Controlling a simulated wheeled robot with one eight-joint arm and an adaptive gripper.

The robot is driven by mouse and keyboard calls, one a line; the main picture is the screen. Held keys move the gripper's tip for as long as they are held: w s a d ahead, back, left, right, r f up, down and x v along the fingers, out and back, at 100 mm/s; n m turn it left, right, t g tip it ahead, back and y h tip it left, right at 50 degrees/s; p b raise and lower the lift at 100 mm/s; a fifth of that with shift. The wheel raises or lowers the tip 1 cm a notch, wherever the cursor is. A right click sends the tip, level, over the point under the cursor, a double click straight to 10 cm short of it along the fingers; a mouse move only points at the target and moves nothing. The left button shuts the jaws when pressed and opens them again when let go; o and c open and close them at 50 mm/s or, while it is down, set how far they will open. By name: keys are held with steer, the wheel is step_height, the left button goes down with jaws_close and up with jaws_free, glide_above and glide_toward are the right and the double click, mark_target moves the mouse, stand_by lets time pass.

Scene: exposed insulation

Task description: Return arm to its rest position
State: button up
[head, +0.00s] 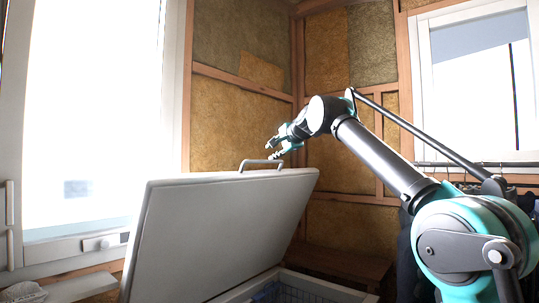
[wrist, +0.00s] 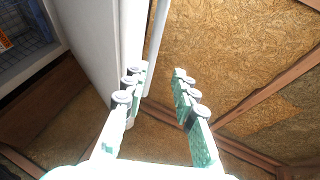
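My gripper (head: 274,149) is at the end of my raised arm, just above the handle (head: 261,162) on the top edge of a white lid. The lid (head: 215,232) stands tilted open on a chest freezer (head: 318,286). In the wrist view my gripper (wrist: 158,82) has its two fingers spread apart with nothing between them. The handle bar (wrist: 155,48) shows there beyond the fingertips, close to the left finger. I cannot tell whether the finger touches it.
Inside the freezer is a wire basket, also seen in the wrist view (wrist: 28,35). A bright window (head: 95,110) is at left, another (head: 480,85) at right. Dark clothes hang on a rail behind my arm. A low wooden bench (head: 340,262) stands by the insulated wall.

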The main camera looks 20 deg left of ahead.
steer(key=shift+s+d, duration=0.1)
steer(key=shift+s, duration=0.05)
stand_by(0.3)
steer(key=s+d+f+n+g+h, duration=0.1)
steer(key=d+f+n+h, duration=0.15)
steer(key=d+f, duration=1.35)
steer(key=s+d+f+n+g+h, duration=0.1)
steer(key=s+d+f+n+h, duration=0.15)
steer(key=d+f, duration=1.3)
steer(key=s+d+f+g+h, duration=0.1)
steer(key=s+d+f+h, duration=0.1)
steer(key=s+d+f, duration=0.4)
steer(key=s+d+f+n+g+h, duration=0.1)
steer(key=s+d+f, duration=0.5)
steer(key=s+f, duration=0.8)
steer(key=s+d+f+n+g+h, duration=0.1)
steer(key=s+d+f, duration=0.5)
steer(key=f, duration=1)
steer(key=s+g+h, duration=0.1)
steer(key=s, duration=0.2)
steer(key=shift+s+h, duration=0.3)
steer(key=shift+s, duration=0.1)
